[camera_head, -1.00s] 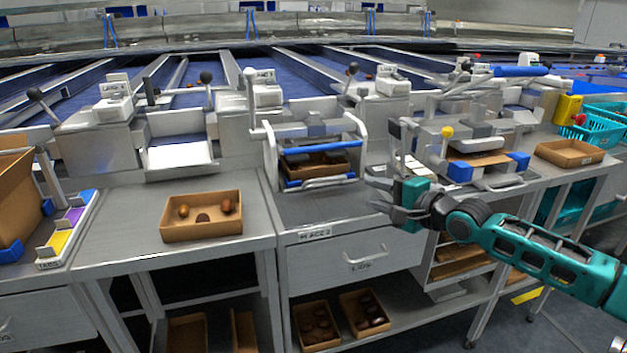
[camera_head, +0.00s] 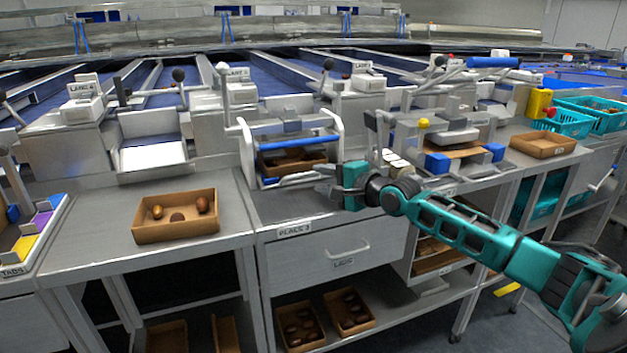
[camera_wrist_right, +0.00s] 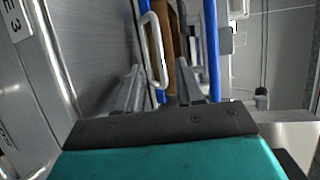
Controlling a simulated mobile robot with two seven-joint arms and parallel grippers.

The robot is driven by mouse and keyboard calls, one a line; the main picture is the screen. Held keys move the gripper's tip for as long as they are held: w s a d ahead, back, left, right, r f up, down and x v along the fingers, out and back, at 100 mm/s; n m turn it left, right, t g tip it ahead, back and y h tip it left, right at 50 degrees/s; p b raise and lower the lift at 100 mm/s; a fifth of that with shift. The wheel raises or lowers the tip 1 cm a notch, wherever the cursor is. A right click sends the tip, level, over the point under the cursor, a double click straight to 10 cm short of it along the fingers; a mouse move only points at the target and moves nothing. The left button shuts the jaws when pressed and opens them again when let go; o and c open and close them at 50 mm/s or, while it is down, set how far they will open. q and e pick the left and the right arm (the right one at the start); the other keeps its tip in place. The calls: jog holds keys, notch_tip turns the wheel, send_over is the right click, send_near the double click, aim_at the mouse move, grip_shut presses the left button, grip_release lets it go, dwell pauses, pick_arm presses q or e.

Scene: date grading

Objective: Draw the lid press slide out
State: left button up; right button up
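The lid press (camera_head: 301,142) stands on the bench at PLACE 3, with pale side arms and a blue cross bar. A brown box (camera_head: 297,160) sits inside it on the slide (camera_head: 268,181), which has blue edging. The slide's pale loop handle (camera_wrist_right: 153,48) faces the front and runs up the right wrist view. My right gripper (camera_head: 324,179) is at the right front of the press. In the right wrist view its two fingers (camera_wrist_right: 160,88) are apart, with the near end of the handle between them; I cannot tell if they touch it. My left gripper is not in view.
A drawer (camera_head: 335,256) labelled LIDS is below the press. An open box with dates (camera_head: 176,228) sits on the left bench. Another press with blue blocks (camera_head: 437,163) stands right of my gripper. The bench front left of my gripper is clear.

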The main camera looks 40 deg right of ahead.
aim_at(308, 175)
jog(key=shift+b+x, duration=0.55)
jog(key=shift+x, duration=1.35)
grip_shut()
